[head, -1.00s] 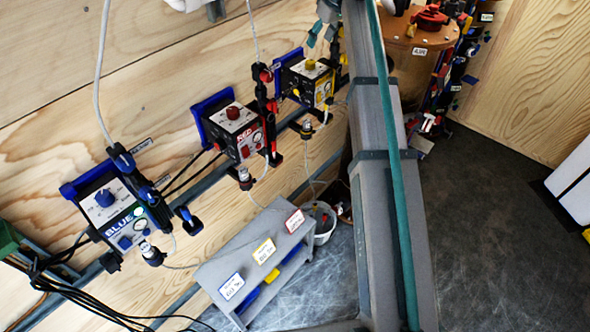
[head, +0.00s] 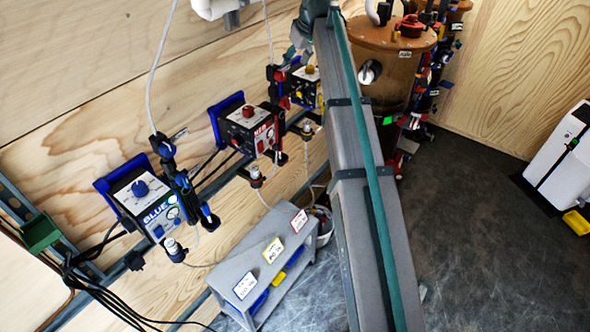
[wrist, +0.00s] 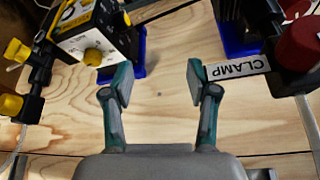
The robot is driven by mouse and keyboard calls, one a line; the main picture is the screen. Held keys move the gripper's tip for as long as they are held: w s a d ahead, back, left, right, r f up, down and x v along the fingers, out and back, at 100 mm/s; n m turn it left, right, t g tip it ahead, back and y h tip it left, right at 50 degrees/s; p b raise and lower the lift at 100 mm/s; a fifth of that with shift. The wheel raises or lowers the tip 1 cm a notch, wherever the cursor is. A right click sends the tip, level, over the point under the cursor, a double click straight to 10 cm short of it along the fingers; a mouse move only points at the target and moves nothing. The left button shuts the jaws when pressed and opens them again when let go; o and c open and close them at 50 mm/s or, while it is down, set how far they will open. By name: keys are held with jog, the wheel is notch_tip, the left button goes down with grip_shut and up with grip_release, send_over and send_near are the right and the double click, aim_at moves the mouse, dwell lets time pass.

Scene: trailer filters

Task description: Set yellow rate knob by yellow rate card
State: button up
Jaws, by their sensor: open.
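The yellow unit (head: 300,88) is on the wall at the upper middle of the head view, partly hidden by my arm. Its yellow knob (head: 310,69) stands on its pale top panel. In the wrist view the yellow unit (wrist: 85,30) is at the upper left, with a yellow knob (wrist: 93,57) on its white panel. My gripper (wrist: 156,82) is open and empty, its left fingertip just right of and below that knob, with no clear contact. The yellow-edged card (head: 273,250) stands on the grey bench; its writing is too small to read.
The red unit (head: 250,130) and blue unit (head: 148,200) are further left along the wall. A CLAMP label (wrist: 238,68) and a red knob (wrist: 300,45) are close to my right finger. Cables hang along the wall. The dark floor at right is mostly clear.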

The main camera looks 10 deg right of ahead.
jog(key=s+f+m+g+b, duration=0.1)
jog(key=s+f, duration=0.3)
jog(key=f, duration=1.3)
jog(key=s+f+m+g+h+b, duration=0.1)
jog(key=s+f, duration=0.3)
jog(key=f, duration=1.2)
jog(key=shift+s+d+f+m, duration=0.2)
jog(key=shift+f+m, duration=0.15)
jog(key=shift+m, duration=0.55)
jog(key=shift+w, duration=0.1)
jog(key=s+a+f+m+g, duration=0.1)
jog(key=s+f+g, duration=0.3)
jog(key=s+f, duration=1.85)
jog(key=s+f+g, duration=0.1)
jog(key=s+f, duration=0.3)
jog(key=s, duration=0.5)
jog(key=s+a+f+g, duration=0.1)
jog(key=s+f, duration=0.4)
jog(key=s, duration=0.5)
jog(key=s+f+g+h, duration=0.1)
jog(key=s+f+g, duration=0.2)
jog(key=s, duration=0.7)
jog(key=shift+a+f, duration=0.4)
jog(key=shift+f, duration=0.25)
jog(key=shift+s, duration=0.1)
